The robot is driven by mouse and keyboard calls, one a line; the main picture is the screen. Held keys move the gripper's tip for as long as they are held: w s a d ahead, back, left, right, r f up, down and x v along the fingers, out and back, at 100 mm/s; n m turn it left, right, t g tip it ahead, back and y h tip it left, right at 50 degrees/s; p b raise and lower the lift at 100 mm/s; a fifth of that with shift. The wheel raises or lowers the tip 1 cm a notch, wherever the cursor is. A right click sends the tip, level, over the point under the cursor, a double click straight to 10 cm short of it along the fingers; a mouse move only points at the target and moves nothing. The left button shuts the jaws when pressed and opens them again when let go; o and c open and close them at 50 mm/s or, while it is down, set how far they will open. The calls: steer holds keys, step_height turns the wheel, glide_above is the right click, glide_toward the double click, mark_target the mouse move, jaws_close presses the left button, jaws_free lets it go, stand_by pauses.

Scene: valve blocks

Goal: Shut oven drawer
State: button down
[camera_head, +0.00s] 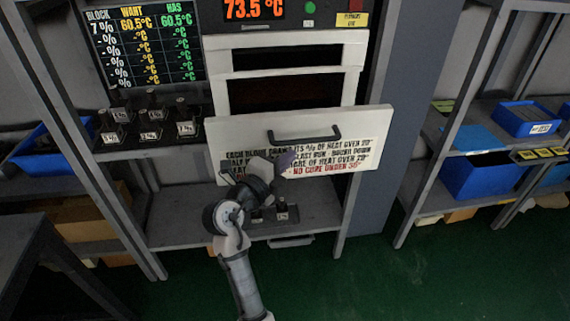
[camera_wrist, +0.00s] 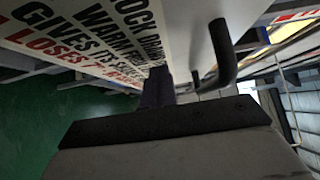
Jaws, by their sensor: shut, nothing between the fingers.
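The oven drawer (camera_head: 368,130) has a white front panel with printed text and a dark bar handle (camera_head: 305,134). It stands out in front of the white oven (camera_head: 352,55), and a dark gap (camera_head: 285,93) shows above and behind the panel. My gripper (camera_head: 287,161) is shut and empty, in front of the panel's lower middle, below the handle. In the wrist view, the shut fingers (camera_wrist: 158,88) point at the lettered panel (camera_wrist: 150,30), beside the handle (camera_wrist: 224,50). They are very close to the panel; I cannot tell whether they touch it.
A display board (camera_head: 145,45) and a 73.5 °C readout (camera_head: 253,9) are above. Small dark valve blocks (camera_head: 150,122) stand on the shelf left of the oven, and others (camera_head: 283,210) sit on the lower shelf. Green floor (camera_head: 390,275) is clear.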

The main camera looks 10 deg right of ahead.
steer(key=shift+w, duration=0.25)
